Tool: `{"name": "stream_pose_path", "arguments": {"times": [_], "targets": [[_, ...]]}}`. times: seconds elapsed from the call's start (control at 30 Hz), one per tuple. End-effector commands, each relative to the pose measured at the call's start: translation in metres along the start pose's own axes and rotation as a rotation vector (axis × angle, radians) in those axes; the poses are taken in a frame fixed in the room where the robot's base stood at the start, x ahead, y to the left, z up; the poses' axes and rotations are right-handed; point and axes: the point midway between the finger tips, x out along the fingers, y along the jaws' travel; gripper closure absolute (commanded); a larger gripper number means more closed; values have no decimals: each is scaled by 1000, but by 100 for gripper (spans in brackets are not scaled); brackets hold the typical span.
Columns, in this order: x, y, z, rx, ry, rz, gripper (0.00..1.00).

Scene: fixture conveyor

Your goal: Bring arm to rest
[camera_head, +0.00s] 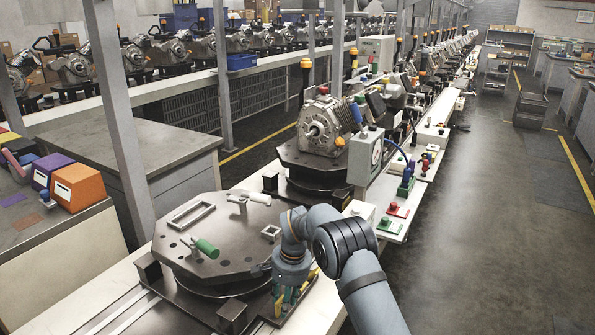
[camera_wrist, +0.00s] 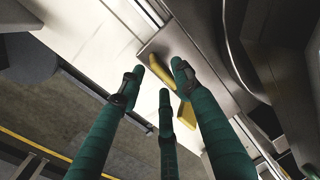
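My gripper (camera_head: 284,300) hangs at the bottom centre of the head view, low beside the right side of the dark octagonal fixture plate (camera_head: 185,245). In the wrist view its three green fingers (camera_wrist: 157,82) stand apart, and I see nothing held between them. A yellow part (camera_wrist: 160,72) shows close by the fingertips; I cannot tell if they touch it. My arm bends down from the lower right.
A control panel (camera_head: 389,224) with buttons lies to the right. The aisle floor (camera_head: 490,230) at right is clear.

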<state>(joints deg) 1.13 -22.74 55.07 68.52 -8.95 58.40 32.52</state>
Motion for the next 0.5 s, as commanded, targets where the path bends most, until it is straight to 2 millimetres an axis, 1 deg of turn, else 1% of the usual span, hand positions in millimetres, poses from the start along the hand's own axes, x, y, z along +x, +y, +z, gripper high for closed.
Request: {"name": "stream_pose_path", "arguments": {"times": [0.03, 0.27, 0.5], "targets": [[7, 3, 0, 0, 0, -20, 67], [4, 5, 0, -2, 0, -88, 67], [1, 5, 0, -2, 0, -113, 67]]}}
